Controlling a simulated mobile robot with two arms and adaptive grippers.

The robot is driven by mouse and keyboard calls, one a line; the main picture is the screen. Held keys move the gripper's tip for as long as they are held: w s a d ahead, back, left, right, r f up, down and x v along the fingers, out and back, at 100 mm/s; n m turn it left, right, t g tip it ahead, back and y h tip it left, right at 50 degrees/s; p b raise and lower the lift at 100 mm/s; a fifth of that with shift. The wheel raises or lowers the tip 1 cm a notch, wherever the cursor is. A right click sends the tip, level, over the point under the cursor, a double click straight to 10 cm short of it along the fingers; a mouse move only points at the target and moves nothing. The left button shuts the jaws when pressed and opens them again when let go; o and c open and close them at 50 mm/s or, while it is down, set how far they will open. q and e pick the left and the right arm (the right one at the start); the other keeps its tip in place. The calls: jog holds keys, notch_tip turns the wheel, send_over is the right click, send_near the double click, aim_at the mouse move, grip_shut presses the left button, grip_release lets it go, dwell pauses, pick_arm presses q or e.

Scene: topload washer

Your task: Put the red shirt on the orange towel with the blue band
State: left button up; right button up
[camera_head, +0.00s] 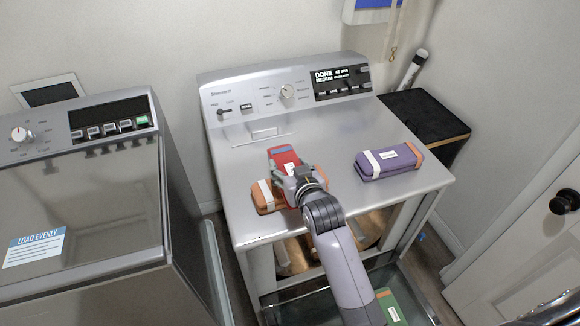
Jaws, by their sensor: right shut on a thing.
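The red shirt (283,156) is a folded red bundle with a small pale label, on or just above the washer top. My right gripper (289,172) is shut on its near end, which the gripper partly hides. The orange towel (262,204) lies on the washer top, just below and left of the gripper. A pale band shows at its left; I cannot make out a blue band. The gripper and wrist cover its middle. The shirt's near end overlaps the towel in the picture; I cannot tell whether they touch. My left gripper is not in view.
A purple bundle (388,162) with a cream band lies to the right on the washer top (345,135). A green bundle (388,304) is low down at the front. The control panel (285,88) rises behind. Another machine (80,205) stands at left.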

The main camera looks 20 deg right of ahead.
jog(key=o, duration=1.3)
jog(key=shift+f, duration=0.15)
jog(key=shift+c, duration=0.2)
jog(key=shift+r, duration=0.3)
jog(key=shift+s, duration=0.3)
jog(key=b+v, duration=0.2)
jog(key=v, duration=0.9)
jog(key=shift+s, duration=0.2)
jog(key=shift+r, duration=0.1)
